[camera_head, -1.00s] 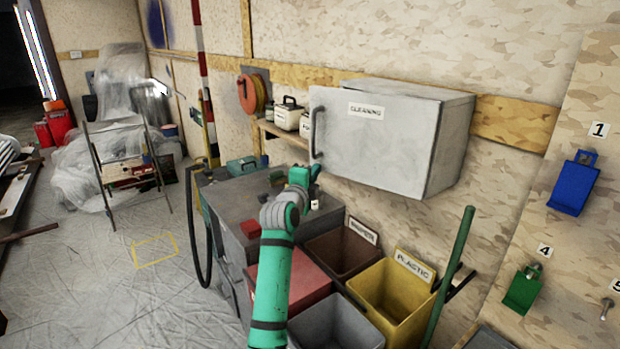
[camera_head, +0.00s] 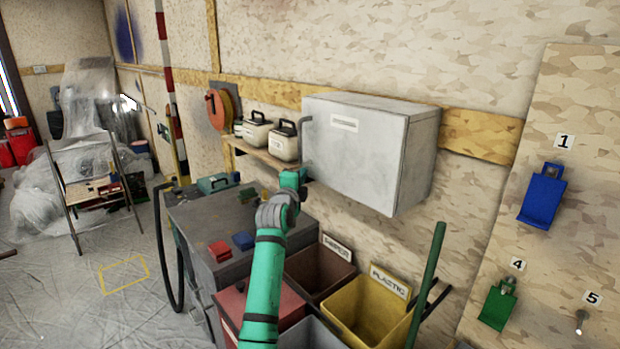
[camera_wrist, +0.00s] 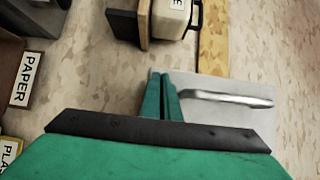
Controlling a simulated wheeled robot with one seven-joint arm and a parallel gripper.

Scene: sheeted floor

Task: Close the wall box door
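The wall box (camera_head: 415,165) is a pale grey metal cabinet on the wall. Its door (camera_head: 350,165), with a small label, looks flush with the box or nearly so; any thin gap cannot be made out. The bar handle (camera_head: 305,135) runs along the door's left edge. My gripper (camera_head: 301,180) is at the door's lower left corner. In the wrist view, my green fingers (camera_wrist: 161,95) are together and hold nothing. The silver handle (camera_wrist: 228,99) lies just right of them, outside the grip. I cannot tell whether the fingertips touch the door.
A shelf (camera_head: 262,155) with white cases (camera_head: 285,142) is left of the box. A grey cabinet (camera_head: 200,215), a brown bin (camera_head: 318,270) and a yellow bin (camera_head: 370,310) stand below. A green pole (camera_head: 428,280) leans at the right.

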